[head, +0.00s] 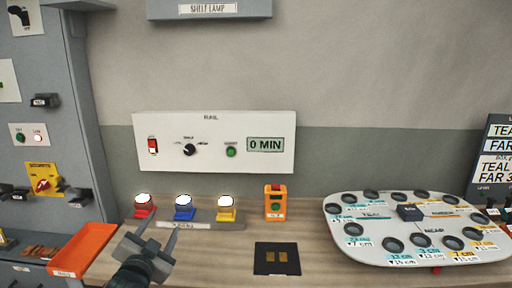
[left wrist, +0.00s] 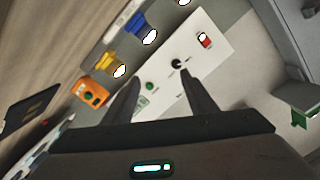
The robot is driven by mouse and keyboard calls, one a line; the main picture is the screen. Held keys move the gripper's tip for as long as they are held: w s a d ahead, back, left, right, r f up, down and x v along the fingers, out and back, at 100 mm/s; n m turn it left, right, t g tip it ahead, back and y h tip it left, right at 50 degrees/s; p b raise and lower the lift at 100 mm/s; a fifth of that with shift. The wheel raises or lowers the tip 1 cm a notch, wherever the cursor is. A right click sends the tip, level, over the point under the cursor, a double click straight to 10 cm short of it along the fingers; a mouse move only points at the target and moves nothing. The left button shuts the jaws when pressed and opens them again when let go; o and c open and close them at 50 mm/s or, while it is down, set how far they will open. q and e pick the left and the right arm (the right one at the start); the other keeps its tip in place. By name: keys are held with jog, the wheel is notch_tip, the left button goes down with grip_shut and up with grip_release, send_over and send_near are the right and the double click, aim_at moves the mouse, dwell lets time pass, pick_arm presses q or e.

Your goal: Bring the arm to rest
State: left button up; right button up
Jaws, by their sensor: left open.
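My left gripper (head: 150,243) is in the lower left of the head view, above the front of the wooden bench. Its two fingers are apart with nothing between them. In the left wrist view the gripper (left wrist: 165,88) also shows open and empty, with the white control panel (left wrist: 200,70) beyond its fingertips. My right gripper is in neither view.
The white panel (head: 215,142) reads 0 MIN. Red (head: 144,206), blue (head: 184,208) and yellow (head: 227,210) lamp buttons stand close behind the gripper. An orange tray (head: 84,250) lies left. An orange box (head: 275,203), black pad (head: 277,259) and holed white board (head: 340,215) lie right.

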pick_arm(q)
jog(key=s+f+n+g, duration=0.1)
jog(key=s+f+g, duration=0.1)
jog(key=s+f, duration=0.35)
jog(key=s+f+n+g, duration=0.1)
jog(key=s+f+g, duration=0.15)
jog(key=f, duration=0.65)
jog(key=s+d+f+n+g, duration=0.1)
jog(key=s+f+g, duration=0.35)
jog(key=s, duration=0.75)
jog(key=s+d+f+n+g, duration=0.1)
jog(key=s+f+g, duration=0.1)
jog(key=s+f, duration=0.8)
jog(key=s+d+f+n+g, duration=0.1)
jog(key=s+f+g, duration=0.3)
jog(key=s, duration=1)
notch_tip(320, 180, down, 26)
jog(key=w+f+t, duration=0.1)
jog(key=w, duration=0.1)
jog(key=s+f+h, duration=0.1)
jog(key=s+f, duration=1.1)
jog(key=f, duration=0.5)
jog(key=shift+s+a+f, duration=0.2)
jog(key=shift+s, duration=0.2)
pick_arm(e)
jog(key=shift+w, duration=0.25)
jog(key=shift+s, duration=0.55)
